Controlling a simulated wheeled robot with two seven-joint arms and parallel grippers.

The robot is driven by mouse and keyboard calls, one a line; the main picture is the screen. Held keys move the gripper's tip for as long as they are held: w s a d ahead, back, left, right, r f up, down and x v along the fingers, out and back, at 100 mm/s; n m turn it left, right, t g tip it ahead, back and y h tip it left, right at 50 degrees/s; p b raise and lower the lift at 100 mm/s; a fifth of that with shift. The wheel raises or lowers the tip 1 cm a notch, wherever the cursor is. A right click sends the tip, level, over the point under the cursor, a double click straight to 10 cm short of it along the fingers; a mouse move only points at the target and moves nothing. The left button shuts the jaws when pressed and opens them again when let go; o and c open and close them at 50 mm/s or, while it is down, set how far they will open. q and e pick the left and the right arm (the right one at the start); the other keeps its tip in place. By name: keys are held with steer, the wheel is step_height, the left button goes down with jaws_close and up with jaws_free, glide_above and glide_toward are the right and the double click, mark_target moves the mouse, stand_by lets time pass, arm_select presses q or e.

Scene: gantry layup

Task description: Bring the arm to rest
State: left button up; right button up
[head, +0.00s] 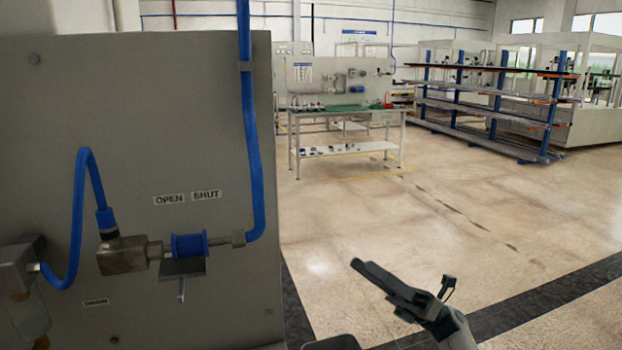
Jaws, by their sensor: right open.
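My right gripper (400,285) is at the lower right of the head view, out over the open floor. Its jaws are apart with nothing between them. It is to the right of the grey panel (150,110) and does not touch it in this view. My left gripper is not in the view.
The panel carries a blue valve part (189,246) under OPEN and SHUT labels, and blue hoses (250,120). A workbench (345,115) stands farther back, a blue-post rack (495,95) at right. The floor (400,220) between is clear.

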step_height(320, 180, down, 24)
steer(key=w+d+m+t+h, duration=0.25)
steer(key=m+t+h, duration=0.95)
steer(key=m+t, duration=0.85)
steer(key=s+d+f+m+g+h, duration=0.1)
steer(key=s+f+m+g+h, duration=0.25)
steer(key=f+m, duration=0.45)
steer(key=s+d+f+m+g+h, duration=0.15)
steer(key=s+f+m+h, duration=0.3)
steer(key=f, duration=0.75)
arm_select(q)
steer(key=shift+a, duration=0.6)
arm_select(e)
steer(key=s+f+m+g+h, duration=0.1)
steer(key=s+f+m+g, duration=0.4)
steer(key=s+f, duration=0.9)
steer(key=s+f+m+g+h, duration=0.2)
steer(key=s+f+m+g, duration=0.3)
steer(key=s+f, duration=1)
steer(key=s+g, duration=0.1)
steer(key=s, duration=0.4)
steer(key=shift+s+a+h, duration=0.2)
steer(key=shift+s+h, duration=0.1)
steer(key=shift+s, duration=0.1)
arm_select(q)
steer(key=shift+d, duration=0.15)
